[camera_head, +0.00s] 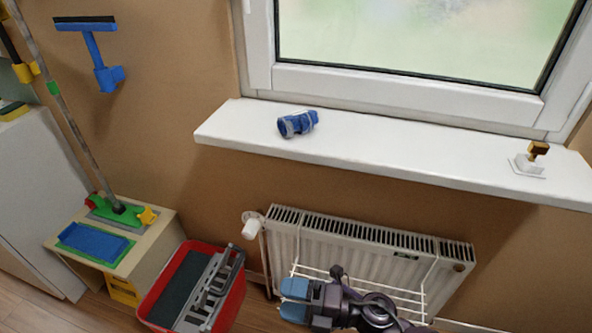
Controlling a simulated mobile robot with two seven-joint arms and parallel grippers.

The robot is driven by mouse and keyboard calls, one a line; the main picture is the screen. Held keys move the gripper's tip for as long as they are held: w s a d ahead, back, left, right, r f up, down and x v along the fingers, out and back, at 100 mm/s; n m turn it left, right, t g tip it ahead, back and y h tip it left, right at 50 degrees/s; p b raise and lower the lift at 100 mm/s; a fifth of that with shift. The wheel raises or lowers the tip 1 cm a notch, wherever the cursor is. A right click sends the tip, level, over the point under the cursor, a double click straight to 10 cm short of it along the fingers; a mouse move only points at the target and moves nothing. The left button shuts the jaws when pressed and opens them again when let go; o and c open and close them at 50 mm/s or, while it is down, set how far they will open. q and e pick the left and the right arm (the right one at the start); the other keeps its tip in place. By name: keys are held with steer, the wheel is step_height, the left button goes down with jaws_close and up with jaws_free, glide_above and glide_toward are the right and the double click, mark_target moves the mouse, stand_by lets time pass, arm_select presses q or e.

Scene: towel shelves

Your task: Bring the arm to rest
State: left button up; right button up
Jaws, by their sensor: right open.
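My right gripper (290,299) is at the bottom middle, in front of the radiator (350,250) and the white wire rack (428,285) there. Its two blue fingertips point left with a small gap, and nothing shows between them. Part of my right arm runs out of the bottom edge. My left gripper is not in the picture.
A red bucket (240,290) stands left of my gripper, beside a low stand (160,240). A blue squeegee (95,55) hangs on the wall.

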steer(key=d+r+m+t+h+p, duration=0.2)
steer(key=d+m+t+h, duration=0.8)
steer(key=d+m+t, duration=0.65)
steer(key=s+d+f+m+g+h+p, duration=0.1)
steer(key=s+d+f+m+g+h, duration=0.2)
steer(key=s+d+m, duration=0.3)
steer(key=s+d+f+m+g+h+p, duration=0.1)
steer(key=s+d+f+m+g+h, duration=0.2)
steer(key=s+m, duration=0.6)
steer(key=d+g+h, duration=0.1)
steer(key=d+g, duration=0.1)
steer(key=g, duration=0.1)
steer(key=shift+d+f+h, duration=0.25)
steer(key=shift+d+h, duration=0.1)
steer(key=shift+h, duration=0.05)
steer(key=shift+s, duration=0.1)
